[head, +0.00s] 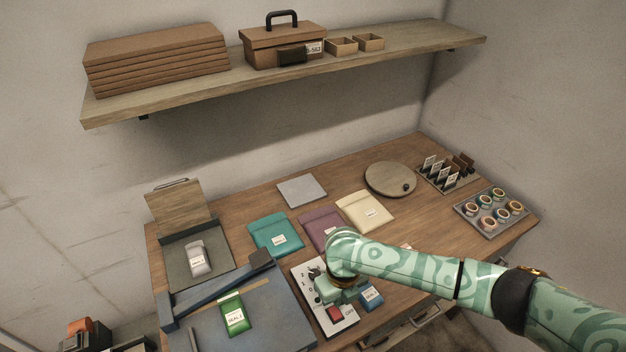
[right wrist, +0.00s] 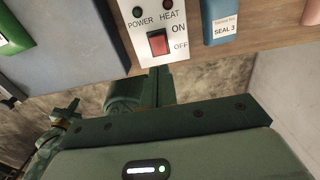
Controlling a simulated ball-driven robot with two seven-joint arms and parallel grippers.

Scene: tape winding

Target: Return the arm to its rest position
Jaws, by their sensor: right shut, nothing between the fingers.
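My right arm reaches in from the right in the head view. Its green gripper (head: 328,292) is over the pale control panel (head: 308,273) at the table's front and partly hides it. In the right wrist view the shut, empty fingers (right wrist: 158,75) point at the panel, just below its red rocker switch (right wrist: 158,42), marked ON and OFF. The switch also shows in the head view (head: 334,314). I cannot tell whether the fingers touch the panel. The POWER and HEAT lamps (right wrist: 152,8) look dark. My left gripper is not in view.
A blue SEAL 3 packet (head: 372,294) lies right of the panel. A blue-grey machine bed (head: 265,320) with a green packet (head: 235,317) is to its left. Teal, purple and cream pouches lie behind.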

